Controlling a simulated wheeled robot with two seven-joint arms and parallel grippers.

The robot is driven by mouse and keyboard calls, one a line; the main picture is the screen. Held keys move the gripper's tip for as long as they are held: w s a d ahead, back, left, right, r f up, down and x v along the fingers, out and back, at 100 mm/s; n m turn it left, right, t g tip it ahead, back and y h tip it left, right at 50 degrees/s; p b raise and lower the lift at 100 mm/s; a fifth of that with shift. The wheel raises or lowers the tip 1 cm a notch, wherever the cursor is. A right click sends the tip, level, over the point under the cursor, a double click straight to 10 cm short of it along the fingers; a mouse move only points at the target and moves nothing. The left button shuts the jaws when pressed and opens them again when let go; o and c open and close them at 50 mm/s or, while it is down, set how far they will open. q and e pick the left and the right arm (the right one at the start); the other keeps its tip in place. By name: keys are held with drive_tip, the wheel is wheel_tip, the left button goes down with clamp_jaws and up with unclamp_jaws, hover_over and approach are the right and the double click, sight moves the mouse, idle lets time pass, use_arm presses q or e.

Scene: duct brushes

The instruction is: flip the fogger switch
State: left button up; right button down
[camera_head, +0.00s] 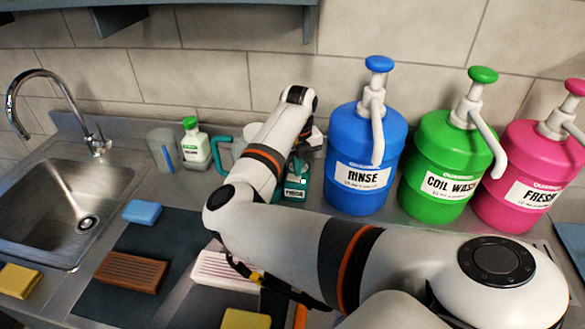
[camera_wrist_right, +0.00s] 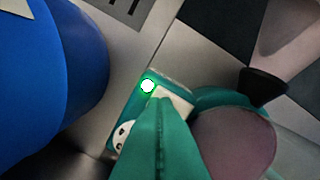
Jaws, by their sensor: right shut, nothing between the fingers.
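The fogger (camera_head: 296,190) is a teal unit on the counter, left of the blue jug, and my right arm partly hides it. In the right wrist view its teal top (camera_wrist_right: 122,112) carries a bright white light with a green rim (camera_wrist_right: 148,86) and a pale cream part (camera_wrist_right: 180,99), which may be the switch. My right gripper (camera_head: 302,160) is at the fogger, seen from behind in the head view. In the wrist view its teal fingers (camera_wrist_right: 162,104) are together and empty, with tips at the cream part; I cannot tell whether they touch. My left gripper is not in view.
Blue (camera_head: 365,150), green (camera_head: 445,165) and pink (camera_head: 528,165) pump jugs stand close on the right. A small white bottle with a green cap (camera_head: 196,148) stands left of the arm. A sink (camera_head: 60,210) is at far left; brushes and sponges lie in front.

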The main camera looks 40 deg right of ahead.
drive_tip(key=shift+s+r+p, duration=0.1)
drive_tip(key=shift+r+p, duration=2.55)
drive_tip(key=shift+r, duration=0.3)
drive_tip(key=shift+f, duration=0.1)
